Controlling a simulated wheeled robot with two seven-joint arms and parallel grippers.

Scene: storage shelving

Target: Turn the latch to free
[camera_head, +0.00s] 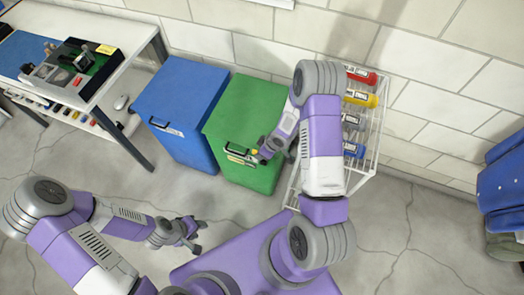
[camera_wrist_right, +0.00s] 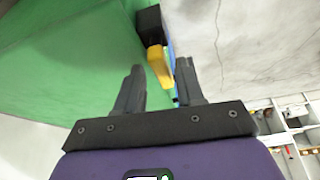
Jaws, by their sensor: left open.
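A green box (camera_head: 255,105) stands against the wall and has a black handle on its front. A yellow latch (camera_wrist_right: 156,60) on a black block (camera_wrist_right: 149,22) shows in the right wrist view at the green box's edge. My right gripper (camera_wrist_right: 160,68) is open, with its fingers apart on either side of the latch's lower end; contact cannot be told. In the head view my right gripper (camera_head: 273,150) is at the green box's front, partly covering the latch area. My left gripper (camera_head: 188,234) is open and empty above the floor, away from the box.
A blue box (camera_head: 182,105) stands left of the green one. A wire rack (camera_head: 372,150) with several coloured items is at the right, partly behind my right arm. A desk (camera_head: 130,45) with equipment is at the left. Blue seating (camera_head: 505,185) is at the far right.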

